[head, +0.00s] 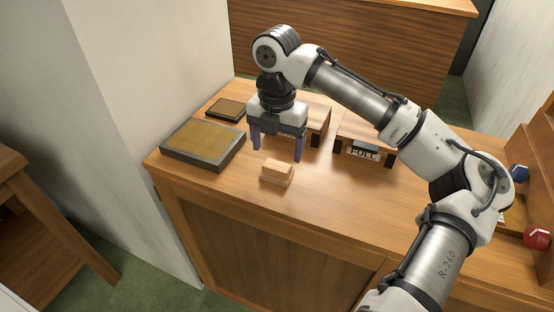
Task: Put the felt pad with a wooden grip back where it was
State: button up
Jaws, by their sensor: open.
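The felt pad with a wooden grip (277,171) appears to be the small light wooden block on a thin pale base, resting on the cabinet top near its front edge. My gripper (277,150) points down just behind the block in the picture, with its two purple fingers apart and nothing visible between them. The fingers look clear of the block, but their exact height above the top is hard to tell.
A large shallow dark-rimmed tray (166,154) and a smaller one (226,109) lie at left. Behind my gripper is a low wooden stand (319,117); another (372,133), at right, has a "FULL" sign (363,154). The front of the cabinet top (330,195) is clear.

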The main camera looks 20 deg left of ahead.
aim_at(277, 165)
notch_tip(277, 165, up, 7)
dwell(0.3)
jog(key=shift+f, duration=0.1)
